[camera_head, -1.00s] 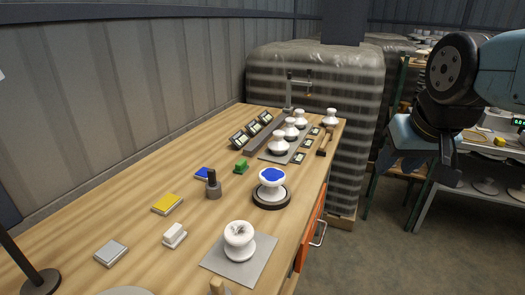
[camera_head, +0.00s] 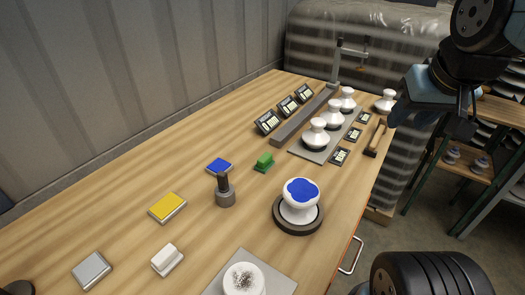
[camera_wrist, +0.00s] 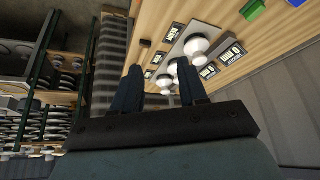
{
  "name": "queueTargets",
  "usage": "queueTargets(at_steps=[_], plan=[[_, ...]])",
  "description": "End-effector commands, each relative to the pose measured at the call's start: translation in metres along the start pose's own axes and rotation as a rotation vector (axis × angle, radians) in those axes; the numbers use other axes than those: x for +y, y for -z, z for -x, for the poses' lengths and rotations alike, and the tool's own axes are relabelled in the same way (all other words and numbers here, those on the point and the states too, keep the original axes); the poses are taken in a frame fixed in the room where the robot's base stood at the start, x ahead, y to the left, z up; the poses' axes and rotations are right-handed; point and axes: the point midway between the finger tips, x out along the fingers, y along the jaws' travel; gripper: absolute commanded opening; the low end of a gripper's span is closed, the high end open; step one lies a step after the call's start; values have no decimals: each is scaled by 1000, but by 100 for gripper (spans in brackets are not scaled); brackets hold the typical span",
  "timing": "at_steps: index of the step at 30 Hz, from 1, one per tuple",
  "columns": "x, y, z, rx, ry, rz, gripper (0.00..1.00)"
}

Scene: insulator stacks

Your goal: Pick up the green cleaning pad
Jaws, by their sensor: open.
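The green cleaning pad (camera_head: 263,162) lies on the wooden workbench, behind the white insulator with a blue top (camera_head: 299,197) and just right of a small blue pad (camera_head: 219,165). In the wrist view the green pad (camera_wrist: 252,9) shows at the top right edge, partly cut off. My gripper (camera_head: 432,112) is at the right, off the bench's right edge and well apart from the pad. In the wrist view my gripper (camera_wrist: 160,80) has its two fingers apart with nothing held between them.
A grey post on a round base (camera_head: 225,190) stands close in front of the green pad. Several white insulators (camera_head: 316,136) stand on a grey plate (camera_head: 310,153) at the back right. A yellow pad (camera_head: 167,207) and a white block (camera_head: 167,259) lie nearer. Bare wood lies left of the pads.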

Motion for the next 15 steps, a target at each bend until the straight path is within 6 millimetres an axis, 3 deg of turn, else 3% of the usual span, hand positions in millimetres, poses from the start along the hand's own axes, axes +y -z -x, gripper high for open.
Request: queueTargets(at_steps=[7, 14, 15], plan=[[0, 0, 0, 0, 0, 0, 44], [-8, 11, -5, -27, 15, -26, 66], [-20, 15, -8, -40, 21, -38, 69]])
